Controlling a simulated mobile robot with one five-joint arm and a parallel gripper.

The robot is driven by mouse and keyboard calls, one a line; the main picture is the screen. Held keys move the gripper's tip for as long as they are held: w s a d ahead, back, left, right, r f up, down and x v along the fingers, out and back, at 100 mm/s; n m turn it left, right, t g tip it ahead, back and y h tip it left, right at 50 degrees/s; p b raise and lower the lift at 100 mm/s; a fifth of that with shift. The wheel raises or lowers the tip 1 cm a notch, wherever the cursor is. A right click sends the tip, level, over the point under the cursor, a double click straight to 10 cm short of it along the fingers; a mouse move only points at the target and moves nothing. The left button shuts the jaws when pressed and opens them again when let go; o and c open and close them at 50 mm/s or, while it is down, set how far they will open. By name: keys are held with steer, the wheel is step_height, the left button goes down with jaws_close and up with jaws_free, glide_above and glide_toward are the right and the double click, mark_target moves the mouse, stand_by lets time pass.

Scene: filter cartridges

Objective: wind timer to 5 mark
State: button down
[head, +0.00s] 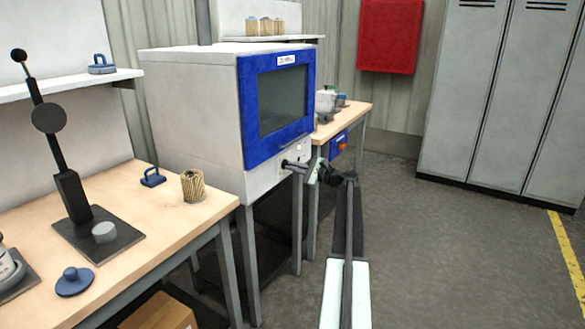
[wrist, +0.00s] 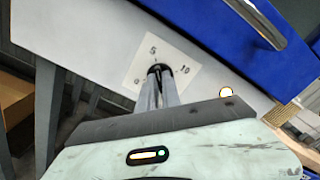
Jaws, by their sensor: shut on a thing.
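The timer is a dark knob (wrist: 158,69) on a white dial plate (wrist: 144,62) with the marks 0, 5 and 10, on the oven's pale lower panel. In the wrist view the picture is tilted, and the 5 mark (wrist: 152,50) shows just above the knob. My gripper (wrist: 161,80) is shut on the timer knob, and its fingers hide much of it, so I cannot tell where the pointer stands. In the head view my gripper (head: 291,165) reaches the panel below the blue oven door (head: 247,128).
A lit round lamp (wrist: 226,92) sits on the panel right of the dial. A wooden bench (head: 150,235) with a cartridge (head: 193,186) and a lever press (head: 66,185) stands left. Another bench (head: 350,118) stands behind the oven. The floor (head: 430,240) at right is clear.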

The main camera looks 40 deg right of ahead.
steer(key=shift+s+m, duration=0.1)
steer(key=shift+m, duration=0.5)
steer(key=c, duration=1.5)
jaws_free()
steer(key=shift+c, duration=0.2)
steer(key=v, duration=0.7)
steer(key=shift+s, duration=0.35)
steer(key=shift+d, duration=0.1)
